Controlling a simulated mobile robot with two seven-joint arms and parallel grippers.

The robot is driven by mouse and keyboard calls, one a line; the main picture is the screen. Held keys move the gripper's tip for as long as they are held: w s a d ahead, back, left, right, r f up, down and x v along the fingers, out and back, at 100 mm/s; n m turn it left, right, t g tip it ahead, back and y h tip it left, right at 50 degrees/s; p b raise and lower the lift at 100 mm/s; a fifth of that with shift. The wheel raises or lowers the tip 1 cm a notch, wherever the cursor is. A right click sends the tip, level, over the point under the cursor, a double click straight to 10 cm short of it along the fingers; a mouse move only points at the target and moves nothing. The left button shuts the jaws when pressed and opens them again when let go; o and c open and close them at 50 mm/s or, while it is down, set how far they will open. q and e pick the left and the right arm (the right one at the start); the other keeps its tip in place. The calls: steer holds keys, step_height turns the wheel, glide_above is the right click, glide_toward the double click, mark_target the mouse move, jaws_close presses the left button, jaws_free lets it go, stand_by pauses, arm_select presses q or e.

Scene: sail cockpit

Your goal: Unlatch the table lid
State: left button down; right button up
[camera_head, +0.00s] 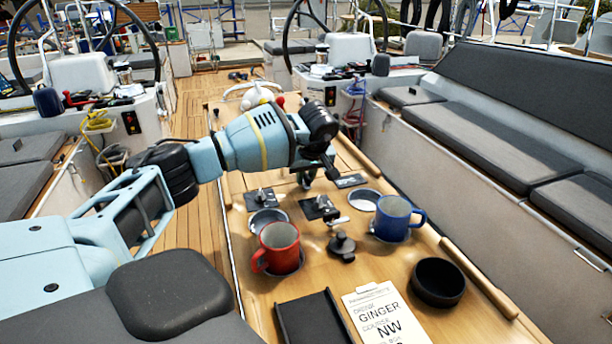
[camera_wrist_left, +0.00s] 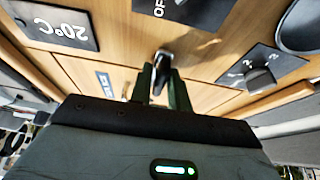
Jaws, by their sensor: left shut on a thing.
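The wooden table (camera_head: 390,270) stretches along the middle of the cockpit, and seams of its lid show in the left wrist view (camera_wrist_left: 100,75). My left gripper (camera_head: 314,181) reaches over the table from the left, pointing down at its top. In the left wrist view its two dark green fingers (camera_wrist_left: 163,88) are shut on a small dark, shiny latch handle (camera_wrist_left: 162,62). The fingers hide the handle's lower part, and whether it is turned cannot be told. In the head view the gripper hides the latch. My right gripper is not in view.
A red mug (camera_head: 279,246), a blue mug (camera_head: 392,218), a black bowl (camera_head: 438,281) and a black knobbed object (camera_head: 342,246) stand on the table. Dark knob plates (camera_head: 262,199) lie near the gripper. A printed card (camera_head: 385,312) lies at the front. Grey benches (camera_head: 500,140) flank the right.

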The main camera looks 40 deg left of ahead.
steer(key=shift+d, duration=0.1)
arm_select(q)
steer(key=shift+r+n+g, duration=0.1)
steer(key=shift+n+g, duration=0.3)
steer(key=shift+n, duration=0.6)
steer(key=shift+n+g+y+p, duration=0.3)
steer(key=shift+n+p, duration=0.05)
steer(key=shift+n, duration=0.55)
steer(key=shift+n+g, duration=0.3)
steer(key=shift+n, duration=0.6)
steer(key=n+g, duration=0.1)
steer(key=n, duration=0.1)
steer(key=shift+n, duration=0.4)
steer(key=n, duration=0.2)
steer(key=n+g+h+b, duration=0.1)
steer(key=n, duration=0.1)
steer(key=n+g+b, duration=0.1)
steer(key=n, duration=0.1)
steer(key=shift+f, duration=0.25)
steer(key=shift+r+n+g+h+b, duration=0.1)
steer(key=shift+n+g+h+b, duration=0.5)
steer(key=shift+n, duration=1.1)
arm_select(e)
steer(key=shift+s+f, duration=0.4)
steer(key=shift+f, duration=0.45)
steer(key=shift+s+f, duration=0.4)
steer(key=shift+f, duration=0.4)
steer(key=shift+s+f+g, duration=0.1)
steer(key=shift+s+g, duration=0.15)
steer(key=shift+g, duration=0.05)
